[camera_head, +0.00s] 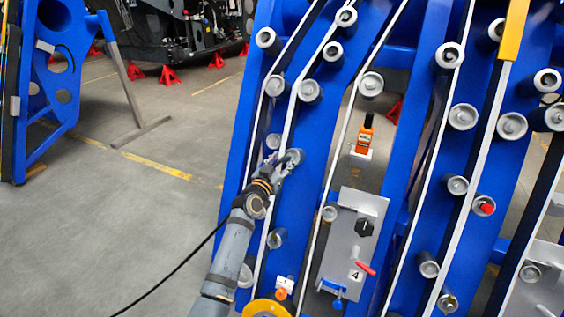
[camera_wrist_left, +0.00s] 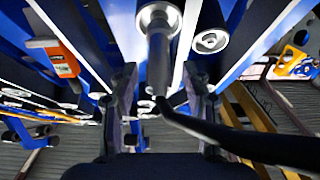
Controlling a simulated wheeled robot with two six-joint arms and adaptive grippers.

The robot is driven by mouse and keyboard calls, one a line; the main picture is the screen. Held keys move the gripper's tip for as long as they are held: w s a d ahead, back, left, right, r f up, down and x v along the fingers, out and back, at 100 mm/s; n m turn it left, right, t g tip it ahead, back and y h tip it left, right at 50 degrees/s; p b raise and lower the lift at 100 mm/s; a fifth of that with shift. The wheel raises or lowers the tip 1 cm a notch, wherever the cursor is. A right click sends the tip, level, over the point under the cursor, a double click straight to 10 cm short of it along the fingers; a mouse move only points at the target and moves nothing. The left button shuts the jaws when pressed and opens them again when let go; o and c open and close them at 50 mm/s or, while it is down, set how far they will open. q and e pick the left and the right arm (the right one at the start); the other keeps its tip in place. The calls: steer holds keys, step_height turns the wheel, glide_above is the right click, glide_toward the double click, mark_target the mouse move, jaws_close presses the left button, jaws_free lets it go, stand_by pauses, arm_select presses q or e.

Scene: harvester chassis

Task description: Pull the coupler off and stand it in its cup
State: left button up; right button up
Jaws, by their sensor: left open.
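My left gripper (camera_head: 282,168) reaches up to the blue frame in the head view, near a grey round fitting (camera_head: 295,157). In the left wrist view the gripper (camera_wrist_left: 163,88) is open, its two dark fingers apart. A grey metal cylinder (camera_wrist_left: 158,62), apparently the coupler, lies between the fingers in the picture, with no clear contact on either side. Its far end meets a round silver fitting on the blue frame. A black hose (camera_wrist_left: 235,138) leads from its near end to the lower right. I cannot make out a cup for certain. My right gripper is not in view.
A grey panel (camera_head: 345,246) has a black knob and a red lever. Several rollers and white belts crowd the blue frame. Open grey floor (camera_head: 100,220) lies to the left.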

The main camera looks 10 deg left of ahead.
arm_select(q)
jaws_close()
stand_by(0.3)
steer(key=shift+r, duration=0.1)
steer(key=shift+s+a+r+p, duration=0.1)
steer(key=shift+s+r+p, duration=0.15)
steer(key=shift+s+p, duration=0.2)
steer(key=shift+s+a+r+p, duration=0.1)
steer(key=shift+s+r+p, duration=0.25)
steer(key=shift+s, duration=0.2)
steer(key=shift+s+a+r+p, duration=0.1)
steer(key=shift+s+r+p, duration=0.1)
steer(key=shift+s+p, duration=0.25)
